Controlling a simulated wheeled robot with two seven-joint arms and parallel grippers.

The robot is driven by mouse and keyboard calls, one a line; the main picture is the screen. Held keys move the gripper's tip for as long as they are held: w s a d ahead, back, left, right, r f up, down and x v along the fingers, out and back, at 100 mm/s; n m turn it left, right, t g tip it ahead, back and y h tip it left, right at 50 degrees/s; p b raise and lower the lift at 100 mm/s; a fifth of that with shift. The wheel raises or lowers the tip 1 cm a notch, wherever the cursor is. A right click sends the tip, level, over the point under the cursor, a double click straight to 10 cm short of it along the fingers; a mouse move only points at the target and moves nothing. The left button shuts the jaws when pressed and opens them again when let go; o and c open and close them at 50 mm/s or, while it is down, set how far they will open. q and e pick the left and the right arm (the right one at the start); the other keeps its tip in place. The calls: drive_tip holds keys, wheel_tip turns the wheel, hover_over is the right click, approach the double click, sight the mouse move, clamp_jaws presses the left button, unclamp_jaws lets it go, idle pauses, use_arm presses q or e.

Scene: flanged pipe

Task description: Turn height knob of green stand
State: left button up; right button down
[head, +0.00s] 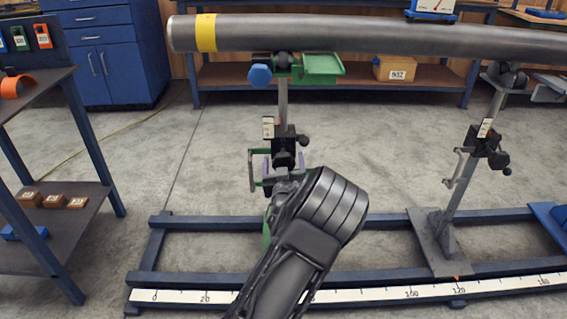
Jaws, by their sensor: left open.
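My wrist hides the stand's lower part. Contact cannot be told. My right gripper is out of view.
A grey pipe (350,34) with a yellow band lies across the stands. A grey stand (470,155) supports it at right. Blue rails (390,278) with a white scale (400,293) run along the floor. A dark shelf (85,215) stands at left.

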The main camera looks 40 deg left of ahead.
use_arm(q)
drive_tip(key=shift+c, duration=0.2)
drive_tip(key=c, duration=1.3)
drive_tip(key=shift+m, duration=0.4)
drive_tip(key=m, duration=0.3)
drive_tip(key=shift+p, duration=0.3)
drive_tip(key=shift+d+m, duration=0.1)
drive_tip(key=shift+m, duration=1.5)
drive_tip(key=o, duration=1.3)
